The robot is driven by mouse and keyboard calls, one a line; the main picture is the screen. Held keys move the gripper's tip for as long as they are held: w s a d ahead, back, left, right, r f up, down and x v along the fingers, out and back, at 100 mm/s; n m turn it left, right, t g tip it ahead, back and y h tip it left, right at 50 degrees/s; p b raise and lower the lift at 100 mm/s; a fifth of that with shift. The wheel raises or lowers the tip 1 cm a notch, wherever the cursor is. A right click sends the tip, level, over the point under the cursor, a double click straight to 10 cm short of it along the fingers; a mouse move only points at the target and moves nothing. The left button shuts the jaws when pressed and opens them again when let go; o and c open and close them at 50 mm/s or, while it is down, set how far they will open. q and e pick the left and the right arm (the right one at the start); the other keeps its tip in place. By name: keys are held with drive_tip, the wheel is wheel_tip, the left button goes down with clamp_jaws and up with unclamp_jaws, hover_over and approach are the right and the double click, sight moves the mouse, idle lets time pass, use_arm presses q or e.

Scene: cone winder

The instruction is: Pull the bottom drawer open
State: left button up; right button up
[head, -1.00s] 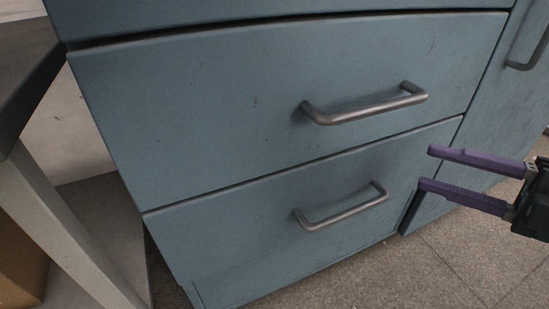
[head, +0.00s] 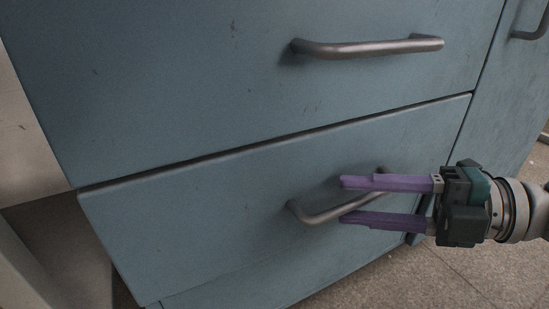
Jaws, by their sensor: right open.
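The bottom drawer (head: 200,225) is a blue-grey front low on the cabinet, and it looks shut. Its grey metal bar handle (head: 312,217) shows at the left end and along part of the bar. My right gripper (head: 342,200) comes in from the right with two purple fingers, open, one above and one below the handle bar. The fingers hide part of the handle. I cannot tell whether they touch it. My left gripper is not in view.
The drawer above (head: 200,80) is shut, with its own bar handle (head: 370,47). A cabinet door (head: 515,100) with a handle stands at the right. A pale table leg (head: 25,265) is at the lower left. Tiled floor (head: 390,285) lies clear in front.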

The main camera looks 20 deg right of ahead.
drive_tip(key=shift+w+a, duration=0.15)
drive_tip(key=shift+a, duration=0.05)
clamp_jaws()
idle(0.3)
idle(1.1)
